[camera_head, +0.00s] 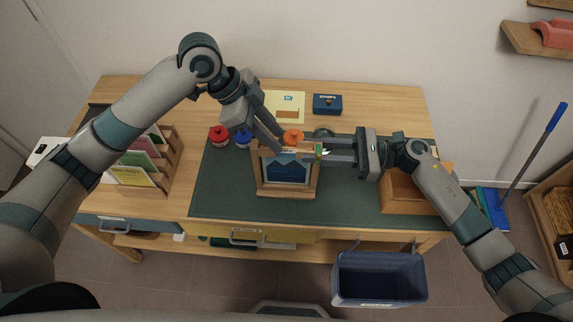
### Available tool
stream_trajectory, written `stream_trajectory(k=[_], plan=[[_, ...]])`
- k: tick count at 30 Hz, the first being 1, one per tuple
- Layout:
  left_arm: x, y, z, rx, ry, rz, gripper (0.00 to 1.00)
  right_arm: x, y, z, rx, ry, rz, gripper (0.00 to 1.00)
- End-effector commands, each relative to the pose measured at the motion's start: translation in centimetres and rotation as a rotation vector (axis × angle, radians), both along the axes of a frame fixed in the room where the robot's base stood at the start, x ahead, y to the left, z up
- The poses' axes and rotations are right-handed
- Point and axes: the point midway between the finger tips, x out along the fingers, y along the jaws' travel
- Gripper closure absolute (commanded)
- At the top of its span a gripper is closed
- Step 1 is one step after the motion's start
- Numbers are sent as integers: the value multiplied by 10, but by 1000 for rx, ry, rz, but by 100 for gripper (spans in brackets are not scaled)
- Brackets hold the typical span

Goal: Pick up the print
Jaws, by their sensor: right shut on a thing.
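A wooden frame (259,189) with a dark blue inner panel stands on the dark green desk mat, in the middle of the desk. The print (319,148) appears as a thin, pale piece with green at its right end, by the top edge of the frame. I see it at a steep angle, so most of its face is hidden. My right gripper (325,152) comes in from the right and is shut on this piece at the frame's top right corner. My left gripper (279,143) is above the frame's top left part, its fingers apart.
Red (219,137) and blue (243,139) jars stand left of the frame, with an orange-topped one (293,136) behind. A bin (380,280) stands in front.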

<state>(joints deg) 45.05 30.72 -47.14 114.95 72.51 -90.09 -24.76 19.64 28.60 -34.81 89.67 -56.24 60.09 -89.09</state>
Motion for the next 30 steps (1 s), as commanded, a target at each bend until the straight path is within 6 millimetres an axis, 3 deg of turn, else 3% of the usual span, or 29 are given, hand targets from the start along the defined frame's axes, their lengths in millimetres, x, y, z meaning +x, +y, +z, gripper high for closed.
stream_trajectory(k=[9, 30], plan=[[1, -17, -28, -1, 1, 0, 74, -1, 0, -2, -3, 1, 0, 100], [1, -17, -29, -1, 0, -1, 74, -1, 0, -2, -3, 1, 0, 100]])
